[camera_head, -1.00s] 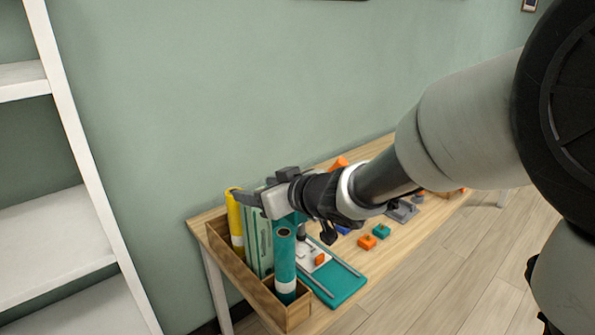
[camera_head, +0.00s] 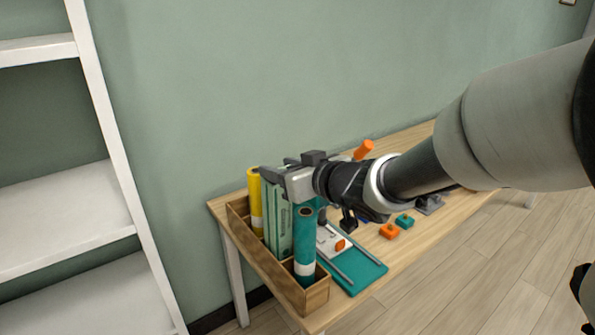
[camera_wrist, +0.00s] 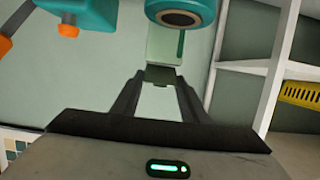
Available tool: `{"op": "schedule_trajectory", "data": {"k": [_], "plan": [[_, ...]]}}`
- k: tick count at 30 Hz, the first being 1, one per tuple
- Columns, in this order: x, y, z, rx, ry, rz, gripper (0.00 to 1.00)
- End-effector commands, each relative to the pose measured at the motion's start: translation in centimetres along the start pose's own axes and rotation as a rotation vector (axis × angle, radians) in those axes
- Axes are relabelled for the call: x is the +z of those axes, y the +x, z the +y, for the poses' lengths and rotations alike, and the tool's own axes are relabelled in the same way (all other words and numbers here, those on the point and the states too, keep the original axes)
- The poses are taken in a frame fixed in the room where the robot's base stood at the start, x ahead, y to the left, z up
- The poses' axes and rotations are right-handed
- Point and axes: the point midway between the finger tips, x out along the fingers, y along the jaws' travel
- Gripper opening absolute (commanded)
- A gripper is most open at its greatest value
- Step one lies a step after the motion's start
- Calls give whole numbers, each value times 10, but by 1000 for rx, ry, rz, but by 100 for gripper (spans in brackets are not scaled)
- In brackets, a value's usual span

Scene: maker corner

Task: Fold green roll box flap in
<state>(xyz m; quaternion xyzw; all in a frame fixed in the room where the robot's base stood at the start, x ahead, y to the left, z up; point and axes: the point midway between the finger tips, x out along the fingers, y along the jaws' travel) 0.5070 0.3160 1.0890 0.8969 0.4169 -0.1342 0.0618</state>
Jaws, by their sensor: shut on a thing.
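The green roll box (camera_head: 278,222) is a tall, pale green carton with darker stripes. It stands upright in a wooden bin (camera_head: 262,262) between a yellow roll (camera_head: 255,205) and a teal roll (camera_head: 305,245). My gripper (camera_head: 272,174) is at the top of the box, its body above the teal roll. In the wrist view, my gripper (camera_wrist: 160,80) is shut on a small dark green piece (camera_wrist: 160,74) at the end of the pale box (camera_wrist: 165,45); it looks like the flap. The flap's fold angle cannot be told, as my fingers hide it in the head view.
The wooden table (camera_head: 385,255) carries a teal tray (camera_head: 352,277), orange and teal blocks and an orange cylinder (camera_head: 363,149). White shelves (camera_head: 60,200) stand at the left. The wall is close behind the table.

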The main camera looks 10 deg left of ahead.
Motion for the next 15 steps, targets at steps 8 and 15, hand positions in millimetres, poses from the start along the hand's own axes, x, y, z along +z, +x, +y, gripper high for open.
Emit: {"op": "schedule_trajectory", "data": {"k": [8, 15], "plan": [[21, 1, 0, 1, 1, 161, 18], [22, -1, 0, 0, 1, 284, 18]]}}
